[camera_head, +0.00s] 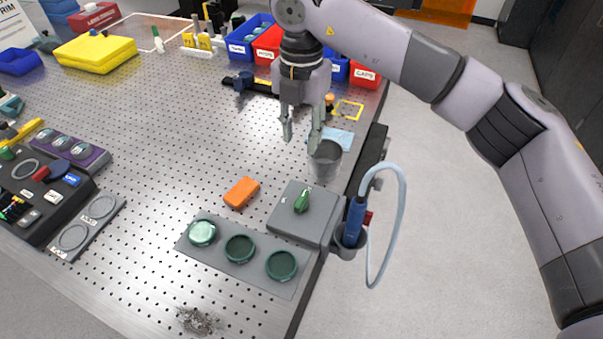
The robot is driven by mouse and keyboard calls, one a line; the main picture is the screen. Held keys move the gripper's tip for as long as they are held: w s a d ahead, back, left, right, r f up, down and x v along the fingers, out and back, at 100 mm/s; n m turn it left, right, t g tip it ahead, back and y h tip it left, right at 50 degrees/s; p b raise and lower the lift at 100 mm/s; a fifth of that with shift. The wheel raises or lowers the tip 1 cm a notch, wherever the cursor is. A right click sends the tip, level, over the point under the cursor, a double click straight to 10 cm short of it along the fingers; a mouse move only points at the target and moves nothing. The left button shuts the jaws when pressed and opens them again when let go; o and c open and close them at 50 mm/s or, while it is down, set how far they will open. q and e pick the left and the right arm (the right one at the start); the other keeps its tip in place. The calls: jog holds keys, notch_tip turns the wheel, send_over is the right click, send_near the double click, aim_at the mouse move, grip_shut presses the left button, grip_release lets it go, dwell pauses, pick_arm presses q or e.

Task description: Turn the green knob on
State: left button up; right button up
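The green knob (302,201) sits on top of a grey box (285,218) near the right edge of the perforated table. My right gripper (301,147) hangs above the table, farther back than the knob and apart from it. Its two fingers point down and are spread, with nothing seen between them. A grey cup (325,161) stands just right of and below the fingers in the picture. My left gripper is not in view.
An orange block (242,192) lies left of the box. A grey plate (215,257) with three round green pieces is in front. A blue-handled tool (353,222) with a looping hose hangs at the table edge. Coloured bins (240,48) stand at the back. The table's middle is clear.

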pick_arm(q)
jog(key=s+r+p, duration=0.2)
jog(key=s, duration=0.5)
pick_arm(e)
send_over(301, 198)
notch_tip(301, 198, down, 8)
jog(key=shift+s+f+p, duration=0.1)
jog(key=shift+p, duration=0.25)
notch_tip(301, 198, down, 5)
jog(key=shift+p, duration=0.75)
notch_tip(301, 198, down, 3)
jog(key=shift+r+p, duration=0.1)
jog(key=shift+p, duration=0.2)
jog(key=shift+f, duration=0.3)
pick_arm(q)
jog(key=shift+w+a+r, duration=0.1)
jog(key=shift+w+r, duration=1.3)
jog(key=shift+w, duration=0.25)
pick_arm(e)
grip_shut()
